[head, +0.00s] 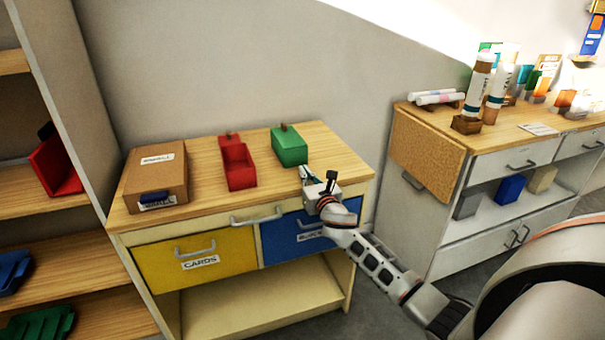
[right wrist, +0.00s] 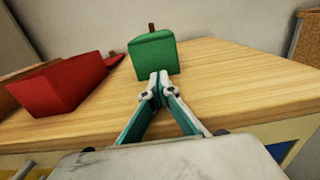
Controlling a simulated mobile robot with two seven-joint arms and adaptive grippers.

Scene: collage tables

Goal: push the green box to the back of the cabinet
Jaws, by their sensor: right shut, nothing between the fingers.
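The green box (head: 289,146) stands on the wooden top of the cabinet (head: 330,150), toward its back right, with a small brown peg on it. It also shows in the right wrist view (right wrist: 153,54), straight ahead of the fingertips. My right gripper (head: 304,173) is just in front of the box, at its near side, over the cabinet top. In the right wrist view its fingertips (right wrist: 159,78) are together and empty, at the lower edge of the box's front face. I cannot tell whether they touch it. My left gripper is not in view.
A red bin (head: 237,165) stands left of the green box, and a brown cardboard box (head: 157,178) is farther left. Behind the cabinet is a grey wall (head: 240,70). Bare wood lies behind and right of the green box. Another cabinet (head: 427,150) stands to the right.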

